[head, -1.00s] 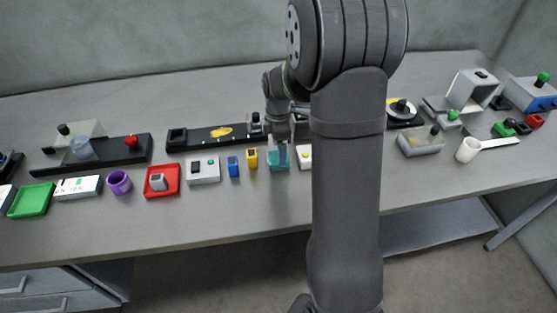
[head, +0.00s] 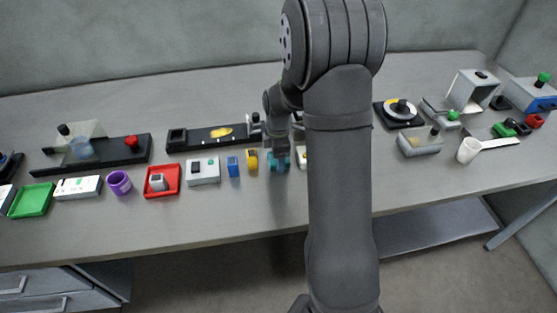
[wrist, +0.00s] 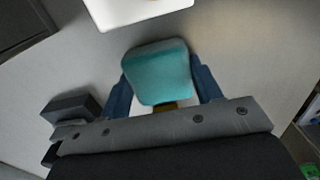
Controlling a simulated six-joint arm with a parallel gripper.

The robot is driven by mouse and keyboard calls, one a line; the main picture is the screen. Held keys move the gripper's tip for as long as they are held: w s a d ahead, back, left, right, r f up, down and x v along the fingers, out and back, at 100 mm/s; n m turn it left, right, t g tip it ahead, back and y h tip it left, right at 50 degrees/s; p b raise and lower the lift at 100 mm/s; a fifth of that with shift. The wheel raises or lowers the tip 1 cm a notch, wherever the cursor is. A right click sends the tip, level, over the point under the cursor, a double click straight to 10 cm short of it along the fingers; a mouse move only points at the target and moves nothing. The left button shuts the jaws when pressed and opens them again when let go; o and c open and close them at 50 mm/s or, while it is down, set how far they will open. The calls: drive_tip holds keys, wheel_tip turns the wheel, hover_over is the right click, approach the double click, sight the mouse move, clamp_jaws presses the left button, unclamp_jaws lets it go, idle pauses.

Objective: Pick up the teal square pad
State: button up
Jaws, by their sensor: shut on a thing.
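The teal square pad (wrist: 162,75) fills the middle of the wrist view, between the two blue fingers of my gripper (wrist: 164,84). The fingers press on its left and right edges, so my gripper is shut on it. In the head view the pad (head: 279,162) is a small teal patch directly under my gripper (head: 279,152), partly covered by the fingers. I cannot tell whether it is clear of the bench.
A yellow block (head: 251,160) and a blue block (head: 233,167) stand close left of the pad. A white box (head: 203,171) and a red tray (head: 162,180) lie farther left. A black fixture (head: 213,137) is behind. The bench front (head: 240,212) is clear.

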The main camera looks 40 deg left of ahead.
drive_tip(key=shift+r, duration=0.6)
wheel_tip(320, 180, up, 3)
drive_tip(key=w+d+r, duration=0.2)
drive_tip(key=d+r, duration=0.4)
drive_tip(key=d, duration=0.5)
drive_tip(key=shift+w+d+r, duration=0.2)
drive_tip(key=shift+w+r, duration=0.15)
drive_tip(key=shift+r, duration=0.05)
